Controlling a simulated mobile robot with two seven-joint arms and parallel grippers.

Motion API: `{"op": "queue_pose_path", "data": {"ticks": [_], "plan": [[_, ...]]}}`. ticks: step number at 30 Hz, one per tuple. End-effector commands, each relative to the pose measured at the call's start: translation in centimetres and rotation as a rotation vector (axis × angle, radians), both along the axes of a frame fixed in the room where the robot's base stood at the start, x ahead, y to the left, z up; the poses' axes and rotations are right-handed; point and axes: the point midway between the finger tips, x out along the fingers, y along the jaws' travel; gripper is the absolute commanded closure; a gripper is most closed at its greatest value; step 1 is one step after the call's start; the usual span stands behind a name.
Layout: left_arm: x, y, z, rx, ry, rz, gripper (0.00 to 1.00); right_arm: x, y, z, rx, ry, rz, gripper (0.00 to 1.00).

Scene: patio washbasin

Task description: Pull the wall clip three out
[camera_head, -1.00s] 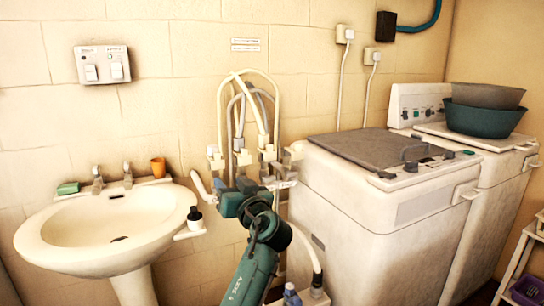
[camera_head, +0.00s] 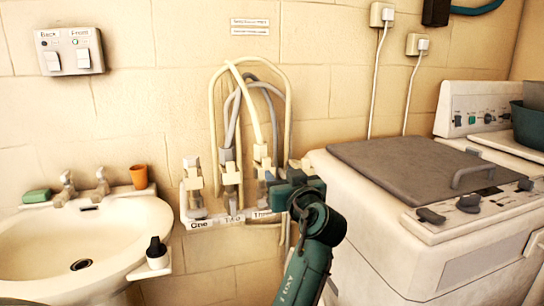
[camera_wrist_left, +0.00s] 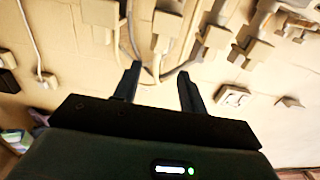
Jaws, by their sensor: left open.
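A white clip rack on the wall holds a row of pale clips with hoses; its labels read "One", "Two" and a third, partly covered. Wall clip three (camera_head: 261,160) is the right one in the head view, with a cream hose at its top and its lower part hidden by my gripper. Clip two (camera_head: 230,174) and clip one (camera_head: 192,178) stand to its left. My left gripper (camera_head: 272,188) is at the rack's right end, close to clip three; contact cannot be told. In the left wrist view its fingers (camera_wrist_left: 158,86) are apart, with nothing held between them.
A washbasin (camera_head: 125,225) with taps, an orange cup (camera_head: 139,176) and a dark-topped bottle (camera_head: 157,252) is at left. A washing machine (camera_head: 370,235) stands close right of my arm. Looping hoses (camera_head: 288,100) rise above the rack. Bare wall lies between switches and hoses.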

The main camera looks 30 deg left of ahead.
Motion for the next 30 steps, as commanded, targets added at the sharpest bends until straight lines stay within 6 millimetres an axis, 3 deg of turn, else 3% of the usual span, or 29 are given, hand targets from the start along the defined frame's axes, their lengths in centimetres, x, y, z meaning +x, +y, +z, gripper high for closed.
{"op": "queue_pose_path", "data": {"ticks": [15, 21, 30], "plan": [[6.4, 7.7, 0.1, 0.002, 0.002, 0.002, 0.58, -0.1, -0.1, 0.9, -0.031, 0.002, 0.008, 0.64], [7.5, 9.0, 0.0, -0.001, 0.001, 0.001, 0.58, -0.1, -0.2, 1.0, -0.035, 0.002, 0.008, 0.64], [7.7, 9.2, 0.0, -0.001, 0.001, 0.001, 0.58, -0.1, -0.2, 1.0, -0.036, 0.002, 0.009, 0.64]]}}
